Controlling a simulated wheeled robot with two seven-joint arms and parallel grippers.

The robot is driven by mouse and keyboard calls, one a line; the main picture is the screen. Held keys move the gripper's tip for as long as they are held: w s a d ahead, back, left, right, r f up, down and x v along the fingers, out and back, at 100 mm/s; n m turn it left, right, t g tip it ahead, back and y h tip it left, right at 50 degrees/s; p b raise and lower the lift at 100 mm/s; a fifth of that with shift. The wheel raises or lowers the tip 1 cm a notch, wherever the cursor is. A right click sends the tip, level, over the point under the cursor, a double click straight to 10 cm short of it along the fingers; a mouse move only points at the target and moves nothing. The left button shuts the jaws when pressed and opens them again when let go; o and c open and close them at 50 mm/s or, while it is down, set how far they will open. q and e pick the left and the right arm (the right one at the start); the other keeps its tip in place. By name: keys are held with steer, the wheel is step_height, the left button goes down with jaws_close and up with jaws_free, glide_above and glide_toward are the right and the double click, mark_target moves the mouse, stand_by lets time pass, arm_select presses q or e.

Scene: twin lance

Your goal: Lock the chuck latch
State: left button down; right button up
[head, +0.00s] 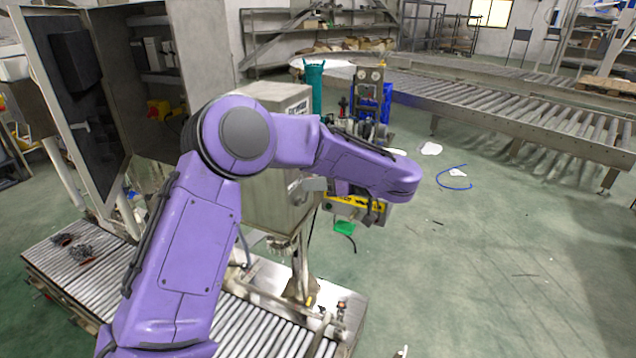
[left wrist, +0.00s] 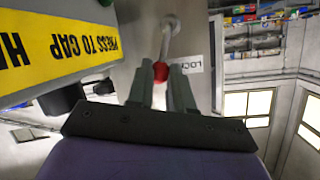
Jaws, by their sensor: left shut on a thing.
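In the left wrist view, the chuck latch is a thin metal lever (left wrist: 165,42) with a red ball knob (left wrist: 161,72) at its end. The lever runs up to a round metal pivot (left wrist: 171,25) on a grey panel. A white label (left wrist: 194,64) reading LOCK, upside down in this view, is just right of the knob. My left gripper (left wrist: 162,68) is shut on the red knob, one dark finger on each side. In the head view my purple left arm hides the latch and most of the gripper. My right gripper is not in view.
A yellow PRESS TO CAP sign (left wrist: 65,52) is close to the left of the gripper. A grey metal cabinet (head: 268,100) stands behind my arm, above a roller conveyor (head: 255,322). Another roller conveyor (head: 500,105) crosses the back right. Green floor (head: 480,260) at right is mostly clear.

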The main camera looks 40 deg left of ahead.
arm_select(q)
steer(key=shift+s+d+r+n+t, duration=0.1)
steer(key=shift+s+d+n+t, duration=0.1)
steer(key=shift+s+n+t, duration=0.5)
steer(key=shift+s+d+n+t+y, duration=0.2)
steer(key=shift+s+n+t+y, duration=0.3)
steer(key=shift+n, duration=0.6)
steer(key=shift+s+d+f+n+t+y+b, duration=0.15)
steer(key=shift+s+f+n+t+y+b, duration=0.2)
steer(key=shift+s+n+b, duration=0.45)
steer(key=shift+s+d+f+n+t+y+b, duration=0.1)
steer(key=shift+s+f+n+t+y+b, duration=0.15)
steer(key=shift+n, duration=0.45)
steer(key=shift+s+d+f+n+t+y+b, duration=0.1)
steer(key=shift+s+n+y+b, duration=0.2)
steer(key=shift+n, duration=0.4)
steer(key=c, duration=1.3)
jaws_free()
